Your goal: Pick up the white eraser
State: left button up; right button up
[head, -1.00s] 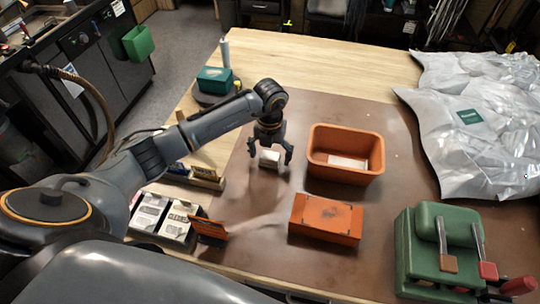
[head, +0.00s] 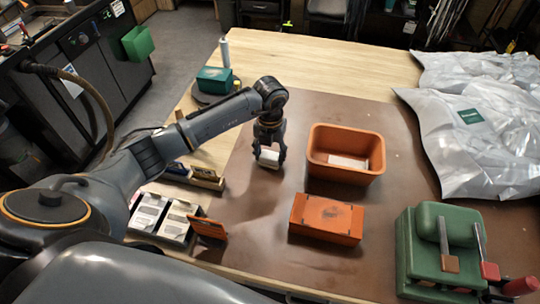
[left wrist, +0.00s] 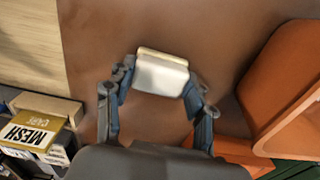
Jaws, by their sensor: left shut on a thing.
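The white eraser (head: 269,157) is a small pale block on the brown mat, left of the orange bin. My left gripper (head: 269,154) points down over it with its fingers on either side, shut on it. In the left wrist view the eraser (left wrist: 161,75) lies between the two fingertips (left wrist: 158,88); its pale top and white side show. I cannot tell whether it is lifted off the mat. My right gripper is not in view.
The orange bin (head: 317,167) holds a pale flat thing (head: 348,162). An orange box (head: 327,218) lies in front of it. Small boxes (head: 165,217) stand at the left, a green clamp-like block (head: 425,265) at the front right. Silvery bags (head: 450,150) cover the right. The mat between is partly free.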

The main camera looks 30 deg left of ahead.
pick_arm(q)
notch_tip(320, 180, up, 3)
jog(key=shift+f+b, duration=0.2)
jog(key=shift+b, duration=0.6)
jog(key=s+d+r+b, duration=0.2)
jog(key=s+d+r, duration=0.5)
jog(key=s+r, duration=0.3)
jog(key=shift+s+d+b, duration=0.15)
jog(key=shift+s+b, duration=0.2)
jog(key=shift+s, duration=0.55)
jog(key=o, duration=0.6)
jog(key=c, duration=0.4)
jog(key=shift+c, duration=0.2)
